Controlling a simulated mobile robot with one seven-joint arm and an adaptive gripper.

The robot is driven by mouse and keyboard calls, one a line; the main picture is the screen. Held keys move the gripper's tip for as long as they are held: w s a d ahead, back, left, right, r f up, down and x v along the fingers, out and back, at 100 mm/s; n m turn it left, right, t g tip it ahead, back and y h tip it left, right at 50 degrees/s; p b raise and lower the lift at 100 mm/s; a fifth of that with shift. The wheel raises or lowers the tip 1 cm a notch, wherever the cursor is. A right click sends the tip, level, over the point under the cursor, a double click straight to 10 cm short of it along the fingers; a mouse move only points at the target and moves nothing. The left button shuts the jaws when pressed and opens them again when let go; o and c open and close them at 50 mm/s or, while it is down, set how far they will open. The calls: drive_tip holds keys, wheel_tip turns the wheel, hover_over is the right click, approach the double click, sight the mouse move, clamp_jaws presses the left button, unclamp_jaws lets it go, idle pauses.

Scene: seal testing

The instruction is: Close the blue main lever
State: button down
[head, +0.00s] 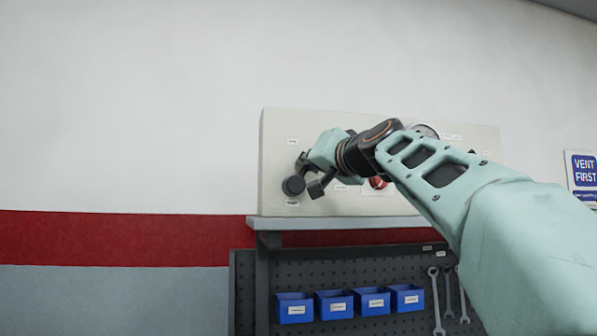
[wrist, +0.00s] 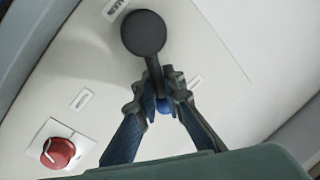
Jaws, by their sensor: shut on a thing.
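The main lever shows in the wrist view as a dark round hub (wrist: 144,33) with a dark arm that runs down to a blue end (wrist: 163,106). My gripper (wrist: 159,88) is shut on the lever near this blue end, with one finger on each side. The fingers hide part of the arm. In the head view, my gripper (head: 308,177) is at the left part of the pale panel (head: 277,140), and the dark hub (head: 293,185) shows just left of it. The blue end cannot be made out there.
A red knob on a white plate (wrist: 57,152) is at the lower left in the wrist view. My arm partly covers a round gauge (head: 426,130). Below the panel are a shelf edge (head: 340,223), blue bins (head: 295,308) and hanging wrenches (head: 435,300). The wall left is clear.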

drive_tip(key=d+f+m+b, duration=0.1)
drive_tip(key=m, duration=0.3)
drive_tip(key=d+f+m+t+h+b, duration=0.1)
drive_tip(key=m, duration=0.3)
drive_tip(key=d+f+m+t+h+b, duration=0.1)
drive_tip(key=m, duration=0.3)
drive_tip(key=shift+w+d+f, duration=0.1)
drive_tip(key=shift+w+f, duration=0.1)
drive_tip(key=shift+f, duration=0.1)
drive_tip(key=shift+d+f+m+h, duration=0.1)
drive_tip(key=shift+f+m+h, duration=0.4)
drive_tip(key=shift+m, duration=0.6)
drive_tip(key=shift+w+f, duration=0.1)
drive_tip(key=shift+w, duration=0.05)
drive_tip(key=c, duration=2)
unclamp_jaws()
drive_tip(key=shift+d, duration=0.15)
drive_tip(key=shift+a+f, duration=0.1)
drive_tip(key=shift+a, duration=0.1)
drive_tip(key=shift+r, duration=0.2)
